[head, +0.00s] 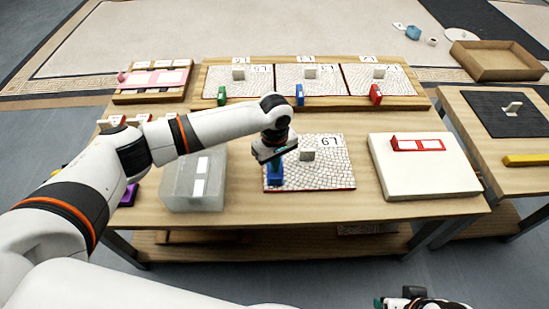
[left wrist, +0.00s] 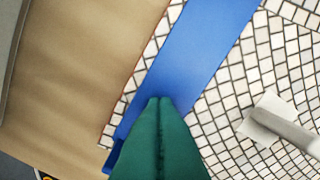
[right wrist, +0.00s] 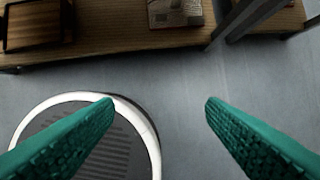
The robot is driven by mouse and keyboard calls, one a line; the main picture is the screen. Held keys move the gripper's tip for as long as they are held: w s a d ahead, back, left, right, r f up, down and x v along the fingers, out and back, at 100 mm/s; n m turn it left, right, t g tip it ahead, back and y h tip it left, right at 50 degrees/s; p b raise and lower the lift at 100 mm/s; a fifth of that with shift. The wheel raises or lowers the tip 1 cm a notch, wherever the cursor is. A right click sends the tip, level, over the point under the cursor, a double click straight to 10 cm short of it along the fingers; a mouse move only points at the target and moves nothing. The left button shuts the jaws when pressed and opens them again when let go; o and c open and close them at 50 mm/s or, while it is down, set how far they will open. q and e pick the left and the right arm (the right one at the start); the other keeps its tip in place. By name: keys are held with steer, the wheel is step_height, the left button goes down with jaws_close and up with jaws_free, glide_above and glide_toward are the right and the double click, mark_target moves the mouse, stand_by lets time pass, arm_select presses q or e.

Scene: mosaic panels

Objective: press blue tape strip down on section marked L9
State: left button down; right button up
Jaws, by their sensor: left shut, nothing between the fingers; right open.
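A white mosaic section (head: 325,176) with a red edge lies at the middle of the table, with a label (head: 329,141) that seems to read L9. The blue tape strip (head: 274,173) lies along its left edge. In the left wrist view the strip (left wrist: 195,45) runs diagonally across the tiles (left wrist: 235,105). My left gripper (head: 275,157) is shut and empty, its green fingertips (left wrist: 160,100) over the strip; I cannot tell whether they touch it. My right gripper (right wrist: 160,100) is open and empty, low over the floor, away from the table.
Behind is a rack (head: 415,101) of three mosaic panels with green, blue and red pieces.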

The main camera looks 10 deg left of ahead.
arm_select(q)
steer(key=shift+r+p, duration=0.5)
steer(key=shift+p, duration=0.2)
steer(key=shift+r+p, duration=0.9)
steer(key=shift+p, duration=0.25)
steer(key=shift+r+p, duration=0.3)
steer(key=shift+p, duration=0.15)
steer(key=shift+r+p, duration=0.55)
steer(key=shift+p, duration=0.15)
arm_select(e)
steer(key=shift+f+g, duration=0.5)
steer(key=shift+f, duration=6.9)
arm_select(q)
steer(key=shift+r+p, duration=0.45)
steer(key=shift+p, duration=0.15)
steer(key=shift+r+p, duration=0.4)
steer(key=shift+p, duration=0.1)
steer(key=shift+r+p, duration=0.85)
steer(key=shift+p, duration=0.3)
arm_select(e)
steer(key=s+d+f+g, duration=0.1)
steer(key=s+f, duration=0.8)
steer(key=f, duration=0.3)
steer(key=shift+s+d, duration=0.1)
